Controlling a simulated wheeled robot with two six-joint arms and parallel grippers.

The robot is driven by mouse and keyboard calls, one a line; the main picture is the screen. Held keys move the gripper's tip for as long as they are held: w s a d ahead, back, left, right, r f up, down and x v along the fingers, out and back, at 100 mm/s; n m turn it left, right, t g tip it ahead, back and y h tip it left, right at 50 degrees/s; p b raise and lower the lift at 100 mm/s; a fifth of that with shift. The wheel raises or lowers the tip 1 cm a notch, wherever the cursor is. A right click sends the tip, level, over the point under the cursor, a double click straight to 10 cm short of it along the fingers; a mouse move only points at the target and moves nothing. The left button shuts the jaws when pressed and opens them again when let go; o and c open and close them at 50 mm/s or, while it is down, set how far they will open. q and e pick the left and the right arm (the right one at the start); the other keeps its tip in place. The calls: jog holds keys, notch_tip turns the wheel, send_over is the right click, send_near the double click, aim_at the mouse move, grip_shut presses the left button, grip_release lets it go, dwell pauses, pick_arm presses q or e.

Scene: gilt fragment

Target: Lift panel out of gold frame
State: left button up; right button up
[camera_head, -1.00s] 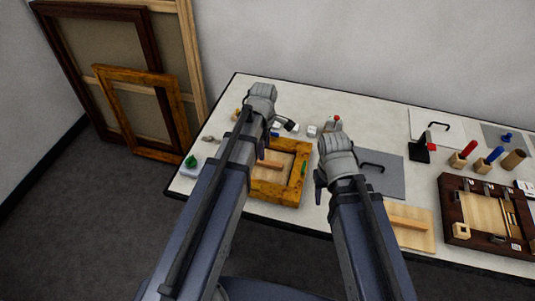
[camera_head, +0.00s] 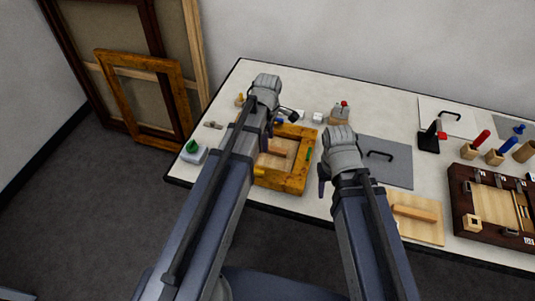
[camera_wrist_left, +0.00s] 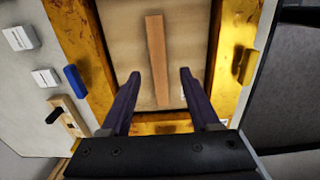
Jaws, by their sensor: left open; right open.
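The gold frame (camera_head: 301,178) lies flat on the table, partly hidden by my left arm. The panel (camera_head: 275,163) sits inside it, a pale wooden board with a brown wooden bar across it. In the left wrist view the gold frame (camera_wrist_left: 229,45), the panel (camera_wrist_left: 188,35) and the bar (camera_wrist_left: 157,60) show large. My left gripper (camera_wrist_left: 158,80) is open above the panel, its fingers on either side of the bar's near end, holding nothing. My right gripper (camera_head: 322,182) is to the right of the frame; its fingers are mostly hidden by its wrist.
A grey plate (camera_head: 385,170) with a black handle and a board with a wooden bar (camera_head: 418,222) lie to the right. A green item on a pale block (camera_head: 192,150) lies at the left table edge. Small white blocks lie behind the frame.

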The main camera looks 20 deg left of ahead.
pick_arm(q)
notch_tip(320, 180, down, 4)
jog(key=b, duration=0.3)
jog(key=shift+w+a+r, duration=0.1)
pick_arm(e)
notch_tip(320, 180, down, 4)
jog(key=shift+r, duration=0.1)
pick_arm(q)
jog(key=shift+r, duration=0.1)
pick_arm(e)
jog(key=shift+r, duration=0.1)
pick_arm(q)
jog(key=shift+c, duration=0.4)
grip_shut()
